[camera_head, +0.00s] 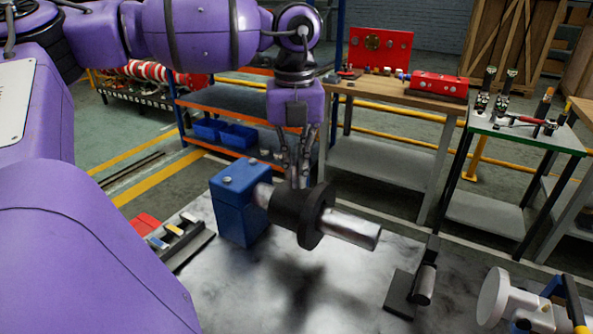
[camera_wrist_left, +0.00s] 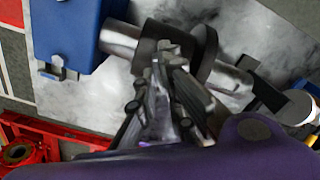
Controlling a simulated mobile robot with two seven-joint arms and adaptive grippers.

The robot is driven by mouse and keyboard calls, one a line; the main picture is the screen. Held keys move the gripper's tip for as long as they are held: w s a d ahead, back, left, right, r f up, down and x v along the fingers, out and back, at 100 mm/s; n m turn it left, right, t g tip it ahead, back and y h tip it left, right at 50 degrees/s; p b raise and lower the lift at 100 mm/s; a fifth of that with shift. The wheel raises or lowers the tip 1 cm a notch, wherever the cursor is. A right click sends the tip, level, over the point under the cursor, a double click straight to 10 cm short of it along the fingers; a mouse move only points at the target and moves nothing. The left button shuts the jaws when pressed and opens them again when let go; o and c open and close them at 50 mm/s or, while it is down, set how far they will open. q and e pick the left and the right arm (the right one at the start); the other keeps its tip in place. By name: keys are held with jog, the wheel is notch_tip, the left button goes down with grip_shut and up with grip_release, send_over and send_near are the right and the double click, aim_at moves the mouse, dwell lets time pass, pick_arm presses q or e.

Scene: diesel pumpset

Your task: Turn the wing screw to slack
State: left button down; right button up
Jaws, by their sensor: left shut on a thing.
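My left gripper (camera_head: 298,182) comes down from above onto a black flanged collar (camera_head: 318,214) on a bright steel shaft (camera_head: 350,229). Its fingers are shut on a small part at the top of the collar, which I take to be the wing screw; the fingers hide most of it, so its turn angle cannot be told. In the left wrist view the gripper (camera_wrist_left: 168,55) closes at the collar (camera_wrist_left: 146,54), beside the larger round flange (camera_wrist_left: 206,50). The shaft enters a blue block (camera_head: 238,203) on the left. My right gripper is not in view.
The blue block stands on a worn metal tabletop (camera_head: 330,290). A small black stand (camera_head: 405,292) is to the right, and a pale round part (camera_head: 492,296) is at the lower right. A rack (camera_head: 182,243) lies at left. Benches (camera_head: 390,92) stand behind.

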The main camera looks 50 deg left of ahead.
aim_at(295, 172)
pick_arm(q)
jog(key=n+b, duration=0.1)
jog(key=n, duration=0.2)
jog(key=shift+n, duration=0.3)
jog(key=shift+n+b, duration=0.3)
jog(key=shift+n, duration=1.3)
jog(key=c, duration=1.9)
grip_release()
jog(key=shift+o, duration=0.2)
jog(key=shift+r, duration=0.15)
notch_tip(295, 172, up, 12)
